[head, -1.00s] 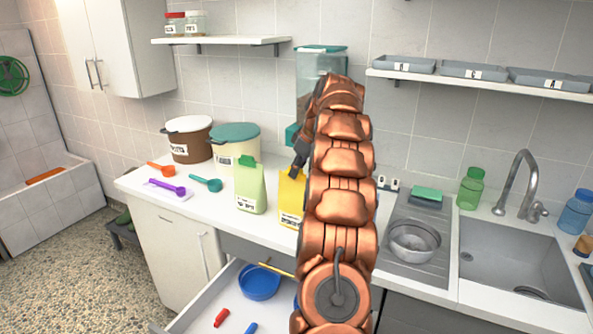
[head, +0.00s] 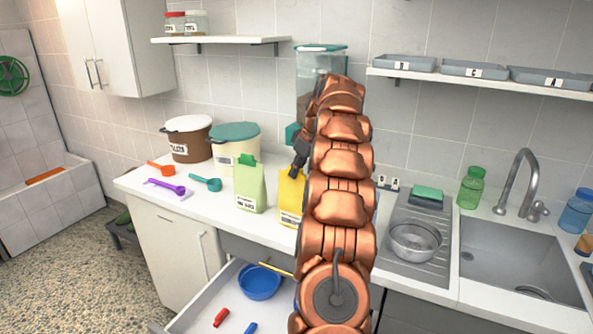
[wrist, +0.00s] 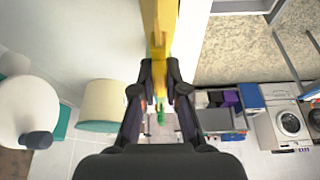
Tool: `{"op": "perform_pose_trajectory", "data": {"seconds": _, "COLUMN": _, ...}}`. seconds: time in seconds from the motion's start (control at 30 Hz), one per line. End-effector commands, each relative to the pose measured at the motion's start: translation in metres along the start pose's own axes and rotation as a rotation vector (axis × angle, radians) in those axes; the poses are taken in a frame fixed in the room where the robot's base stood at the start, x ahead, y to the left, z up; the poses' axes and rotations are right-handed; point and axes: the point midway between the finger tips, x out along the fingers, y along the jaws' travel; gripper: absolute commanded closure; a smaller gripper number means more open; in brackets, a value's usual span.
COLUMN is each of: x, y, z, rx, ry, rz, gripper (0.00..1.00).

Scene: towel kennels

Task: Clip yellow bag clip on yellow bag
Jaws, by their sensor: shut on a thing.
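The yellow bag (head: 291,200) stands upright on the counter, partly hidden behind my arm in the head view. In the wrist view the yellow bag (wrist: 158,12) runs down from the top edge to my fingertips. My gripper (wrist: 159,80) is shut on a narrow yellow piece, which looks like the yellow bag clip (wrist: 158,50), at the bag's top. Bag and clip overlap in the same colour, so I cannot tell whether the clip sits around the bag's edge. In the head view my gripper (head: 299,158) is at the bag's top, mostly hidden by my arm.
A green bag (head: 249,186) stands close left of the yellow bag. Two lidded tubs, a brown one (head: 188,140) and a cream one (head: 236,146), stand behind. Below, an open drawer (head: 210,300) holds a blue bowl (head: 260,282), a red piece (head: 221,317) and a thin yellow piece.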

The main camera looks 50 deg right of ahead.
Motion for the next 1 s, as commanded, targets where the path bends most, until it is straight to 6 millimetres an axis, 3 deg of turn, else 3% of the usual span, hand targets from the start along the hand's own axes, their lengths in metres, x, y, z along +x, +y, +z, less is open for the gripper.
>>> {"op": "perform_pose_trajectory", "data": {"seconds": 0.2, "x": -0.0001, "y": 0.0001, "z": 0.0000, "rx": 0.000, "ry": 0.000, "rz": 0.000, "gripper": 1.00}}
{"op": "perform_pose_trajectory", "data": {"seconds": 0.23, "x": -0.0002, "y": 0.0000, "z": 0.0000, "rx": 0.000, "ry": 0.000, "rz": 0.000, "gripper": 0.85}}
{"op": "perform_pose_trajectory", "data": {"seconds": 0.47, "x": -0.0001, "y": 0.0001, "z": 0.0000, "rx": 0.000, "ry": 0.000, "rz": 0.000, "gripper": 0.61}}
{"op": "perform_pose_trajectory", "data": {"seconds": 0.7, "x": 0.0000, "y": 0.0001, "z": 0.0001, "rx": 0.000, "ry": 0.000, "rz": 0.000, "gripper": 0.57}}
{"op": "perform_pose_trajectory", "data": {"seconds": 0.93, "x": -0.0001, "y": 0.0001, "z": 0.0000, "rx": 0.000, "ry": 0.000, "rz": 0.000, "gripper": 0.34}}
{"op": "perform_pose_trajectory", "data": {"seconds": 1.0, "x": -0.0001, "y": 0.0001, "z": 0.0000, "rx": 0.000, "ry": 0.000, "rz": 0.000, "gripper": 0.33}}
